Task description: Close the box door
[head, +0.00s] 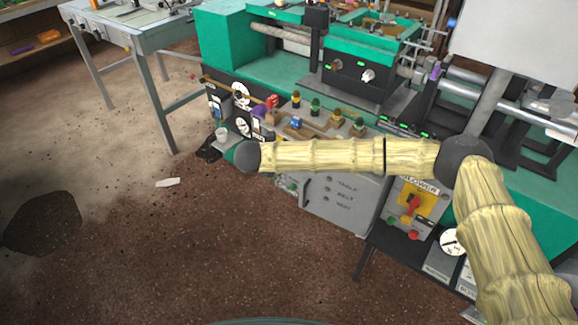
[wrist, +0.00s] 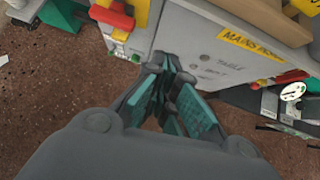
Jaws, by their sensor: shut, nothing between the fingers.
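A grey box door (head: 335,200) with dark round marks and black lettering shows on the machine's front, below my forearm. In the wrist view the same grey panel (wrist: 205,55) lies beyond my fingers, with a yellow label along its upper part. My gripper (wrist: 168,72) is shut and empty, its teal fingers close together by the panel's lower left edge. I cannot tell whether they touch it. In the head view my forearm crosses over the panel's top, and my gripper is not clearly visible there. How far the door stands open is not clear.
A yellow plate with a red switch (head: 410,205) is right of the grey panel. Another red handle (wrist: 112,16) is left of it in the wrist view. A workbench (head: 140,45) stands at the back left. The brown floor (head: 220,260) in front is mostly clear.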

